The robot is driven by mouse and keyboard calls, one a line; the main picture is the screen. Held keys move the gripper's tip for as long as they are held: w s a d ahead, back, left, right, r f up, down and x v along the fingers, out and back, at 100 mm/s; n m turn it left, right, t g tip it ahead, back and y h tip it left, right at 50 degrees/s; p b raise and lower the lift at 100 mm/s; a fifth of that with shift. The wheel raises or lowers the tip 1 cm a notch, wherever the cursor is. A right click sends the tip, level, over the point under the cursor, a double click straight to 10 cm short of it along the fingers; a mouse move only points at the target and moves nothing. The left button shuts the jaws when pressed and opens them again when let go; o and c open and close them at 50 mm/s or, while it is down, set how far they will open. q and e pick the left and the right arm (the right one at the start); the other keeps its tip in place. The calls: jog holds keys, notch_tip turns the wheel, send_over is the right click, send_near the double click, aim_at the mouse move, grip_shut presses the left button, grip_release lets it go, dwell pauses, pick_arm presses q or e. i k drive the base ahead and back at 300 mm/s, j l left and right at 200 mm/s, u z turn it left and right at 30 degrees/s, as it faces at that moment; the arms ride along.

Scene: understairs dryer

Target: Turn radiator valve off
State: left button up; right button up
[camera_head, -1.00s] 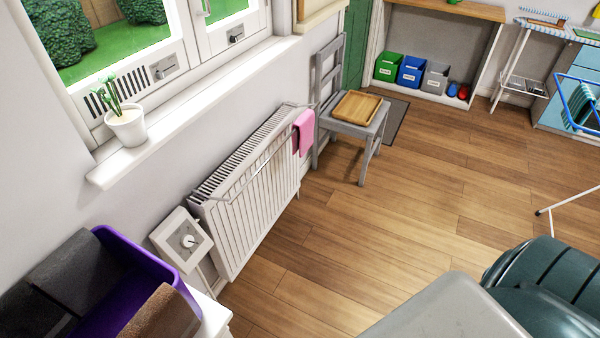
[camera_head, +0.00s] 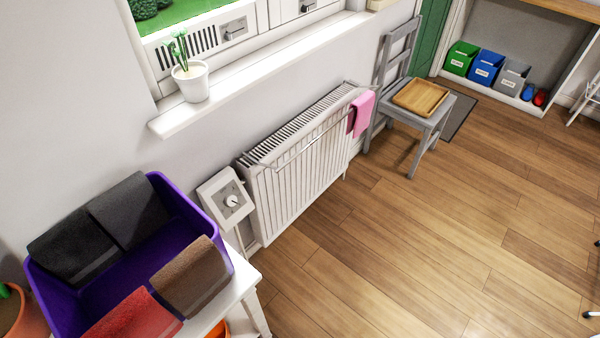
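The white radiator (camera_head: 300,185) stands against the wall under the window sill. The valve (camera_head: 232,200) is a small round white knob on a grey plate in a white panel (camera_head: 211,188) at the radiator's near left end. A pipe runs down below the panel. The knob's setting is too small to read. Neither of my grippers shows in the head view.
A purple bin (camera_head: 60,305) with several folded towels sits on a white table (camera_head: 246,276) at the lower left, near the valve. A pink cloth (camera_head: 361,113) hangs on the radiator rail. A grey chair (camera_head: 408,128) holds a wooden tray (camera_head: 420,97). The wooden floor (camera_head: 430,230) is clear.

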aim_at(230, 200)
jog(key=u, duration=0.65)
jog(key=i+l+u, duration=0.15)
jog(key=l+u, duration=0.8)
jog(key=l, duration=0.15)
jog(key=l+u, duration=0.45)
jog(key=l, duration=0.15)
